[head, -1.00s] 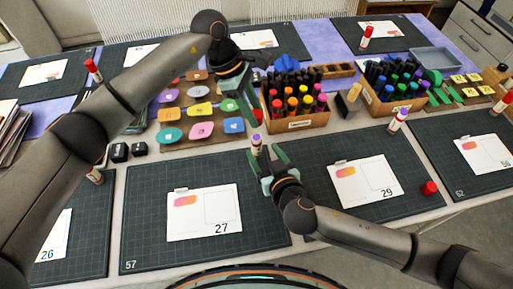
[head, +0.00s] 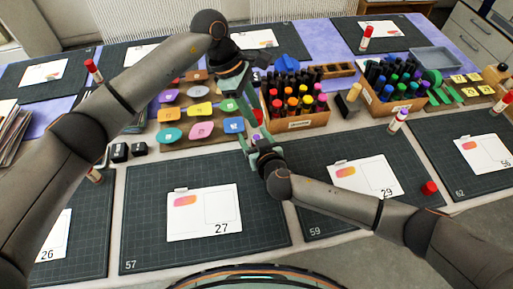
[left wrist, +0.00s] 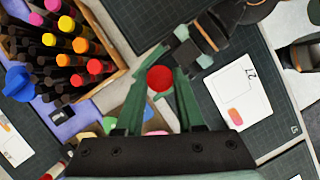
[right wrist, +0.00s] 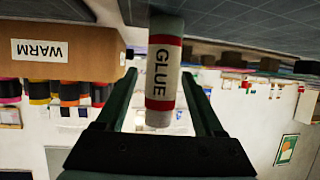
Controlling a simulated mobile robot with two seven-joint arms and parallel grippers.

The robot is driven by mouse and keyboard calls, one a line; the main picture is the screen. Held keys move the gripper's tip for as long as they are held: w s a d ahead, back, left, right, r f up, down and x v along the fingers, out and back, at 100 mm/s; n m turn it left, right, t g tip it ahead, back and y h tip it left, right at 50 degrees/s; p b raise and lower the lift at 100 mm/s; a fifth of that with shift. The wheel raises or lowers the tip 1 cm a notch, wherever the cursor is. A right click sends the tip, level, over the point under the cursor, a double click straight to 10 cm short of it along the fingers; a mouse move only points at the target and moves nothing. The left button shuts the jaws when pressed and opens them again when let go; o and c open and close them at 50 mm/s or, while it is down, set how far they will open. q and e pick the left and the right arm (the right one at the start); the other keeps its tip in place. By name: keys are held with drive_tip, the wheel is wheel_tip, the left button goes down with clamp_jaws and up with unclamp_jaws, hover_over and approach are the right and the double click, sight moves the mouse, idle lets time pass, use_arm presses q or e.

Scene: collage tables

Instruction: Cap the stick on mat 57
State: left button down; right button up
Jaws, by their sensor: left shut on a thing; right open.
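Mat 57 (head: 140,215) lies at the front left of the centre, with card 27 (head: 190,225) on it. A white glue stick with red bands (right wrist: 163,70) stands at the mat's back right corner; its purple top (head: 256,138) barely shows in the head view. My right gripper (head: 262,145) is open, with a finger on each side of the stick. My left gripper (head: 258,118) is above the stick, shut on a red cap (left wrist: 160,78), which shows between its fingertips in the left wrist view. Most of the stick is hidden in the head view.
The box of warm-coloured markers (head: 302,122) stands just behind the grippers. Coloured pads (head: 200,130) lie to the left. On the right mat are another purple-topped stick (head: 398,120) and a loose red cap (head: 429,187). The front of mat 57 is clear around the card.

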drive_tip(key=shift+c, duration=0.2)
clamp_jaws()
idle(1.1)
